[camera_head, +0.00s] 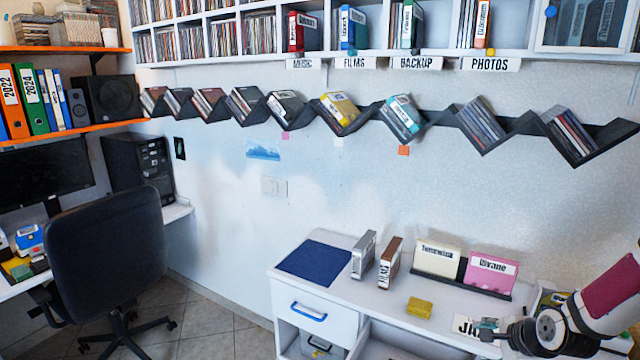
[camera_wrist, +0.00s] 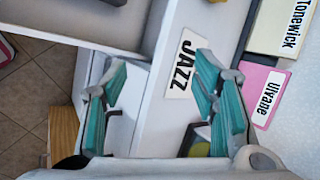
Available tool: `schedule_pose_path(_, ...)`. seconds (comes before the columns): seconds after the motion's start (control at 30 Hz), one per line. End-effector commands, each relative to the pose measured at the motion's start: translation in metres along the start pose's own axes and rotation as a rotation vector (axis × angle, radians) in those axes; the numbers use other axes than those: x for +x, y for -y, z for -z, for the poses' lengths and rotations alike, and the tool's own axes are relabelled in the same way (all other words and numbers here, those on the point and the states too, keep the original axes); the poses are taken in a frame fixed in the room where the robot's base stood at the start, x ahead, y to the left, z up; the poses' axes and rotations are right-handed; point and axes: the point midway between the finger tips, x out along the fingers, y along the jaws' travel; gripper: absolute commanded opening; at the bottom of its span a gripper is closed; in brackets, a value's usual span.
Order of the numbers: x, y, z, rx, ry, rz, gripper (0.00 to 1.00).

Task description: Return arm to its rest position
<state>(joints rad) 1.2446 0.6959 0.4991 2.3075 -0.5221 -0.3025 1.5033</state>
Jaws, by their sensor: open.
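My arm reaches in from the lower right of the head view, with my gripper (camera_head: 486,336) low over the right part of the white desk (camera_head: 340,290). In the wrist view, the two teal-padded fingers of my gripper (camera_wrist: 162,75) stand wide apart with nothing held between them. A white JAZZ label (camera_wrist: 183,66) shows between and beyond the fingers; it also shows in the head view (camera_head: 464,325), partly covered by my gripper. I cannot tell the exact height of the fingers above the label.
A cream Tonewick box (camera_head: 438,259) and a pink Ulyane box (camera_head: 490,274) stand in a dark holder behind my gripper. A grey case (camera_head: 363,255), a brown case (camera_head: 390,262) and a yellow box (camera_head: 420,307) are on the desk. A zigzag shelf (camera_head: 515,124) runs above.

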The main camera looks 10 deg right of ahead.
Motion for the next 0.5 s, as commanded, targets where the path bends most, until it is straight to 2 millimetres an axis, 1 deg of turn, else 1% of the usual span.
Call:
schedule_pose_path(0.03,-0.011,0.008,-0.011,-0.108,-0.021,-0.032,0.54)
schedule_pose_path(0.1,-0.026,0.015,-0.022,-0.240,-0.047,-0.078,0.54)
schedule_pose_path(0.27,-0.065,0.031,-0.052,-0.525,-0.096,-0.167,0.54)
schedule_pose_path(0.47,-0.123,0.047,-0.096,-0.841,-0.133,-0.244,0.54)
schedule_pose_path(0.5,-0.136,0.049,-0.105,-0.900,-0.136,-0.255,0.54)
